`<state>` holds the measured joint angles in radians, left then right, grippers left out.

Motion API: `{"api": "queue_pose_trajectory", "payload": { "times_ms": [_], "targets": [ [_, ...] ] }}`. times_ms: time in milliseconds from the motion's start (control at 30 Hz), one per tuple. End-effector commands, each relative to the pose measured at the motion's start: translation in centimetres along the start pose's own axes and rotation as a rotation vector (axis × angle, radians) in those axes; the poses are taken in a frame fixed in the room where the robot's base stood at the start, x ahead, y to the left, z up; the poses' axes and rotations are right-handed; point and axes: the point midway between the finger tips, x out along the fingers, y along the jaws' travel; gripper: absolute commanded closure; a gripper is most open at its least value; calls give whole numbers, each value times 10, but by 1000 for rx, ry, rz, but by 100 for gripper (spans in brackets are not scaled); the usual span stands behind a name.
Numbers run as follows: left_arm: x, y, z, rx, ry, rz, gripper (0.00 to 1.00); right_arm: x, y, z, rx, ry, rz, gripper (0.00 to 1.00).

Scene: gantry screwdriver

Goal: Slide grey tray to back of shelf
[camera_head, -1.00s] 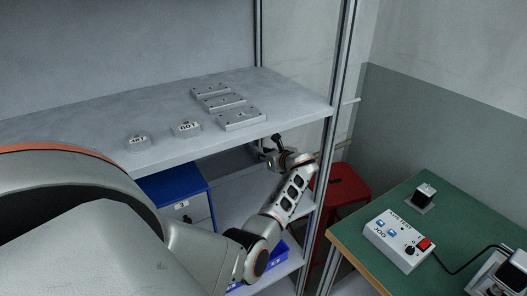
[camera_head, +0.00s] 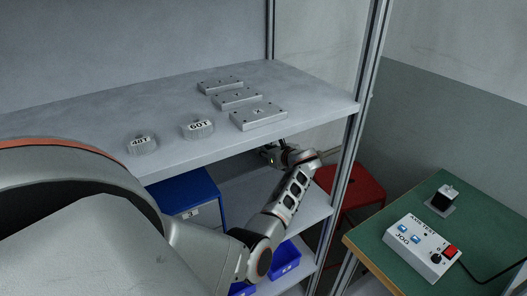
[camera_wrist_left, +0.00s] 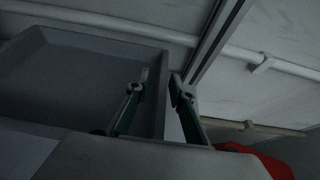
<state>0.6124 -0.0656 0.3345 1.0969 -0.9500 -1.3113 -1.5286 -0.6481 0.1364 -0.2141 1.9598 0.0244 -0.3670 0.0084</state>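The grey tray (camera_wrist_left: 70,75) fills the left of the left wrist view, its near part cut off by the dark gripper body. It cannot be made out in the head view, where the upper shelf board hides the space. My left gripper (camera_head: 272,154) reaches under the right end of that board, its tips partly hidden. In the left wrist view its two fingers (camera_wrist_left: 158,100) stand apart, one inside the tray and one outside, with the tray's right side wall between them. A gap shows between the wall and the outer finger. My right gripper is in neither view.
The upper shelf board (camera_head: 90,125) carries metal plates (camera_head: 258,115) and two labelled weights (camera_head: 198,129). A shelf post (camera_head: 362,110) stands right of my gripper. Blue bins (camera_head: 285,260) sit below. A red stool (camera_head: 350,190) and a green table (camera_head: 425,205) with a control box (camera_head: 423,247) are at right.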

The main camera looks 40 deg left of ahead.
Motion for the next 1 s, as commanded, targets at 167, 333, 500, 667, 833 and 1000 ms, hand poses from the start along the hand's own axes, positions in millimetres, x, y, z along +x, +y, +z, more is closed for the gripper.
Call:
{"api": "queue_pose_trajectory", "payload": {
  "times_ms": [167,333,500,667,833,1000],
  "targets": [
    [0,-1,-4,1,1,0,78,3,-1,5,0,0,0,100],
    [0,-1,-4,1,0,0,78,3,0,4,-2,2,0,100],
    [0,-1,-4,1,0,0,83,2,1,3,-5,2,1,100],
    [0,-1,-4,1,0,0,100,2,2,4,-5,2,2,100],
    [0,-1,-4,1,0,0,100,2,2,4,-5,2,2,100],
    [0,0,-3,1,0,0,100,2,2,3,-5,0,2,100]
  ]
}}
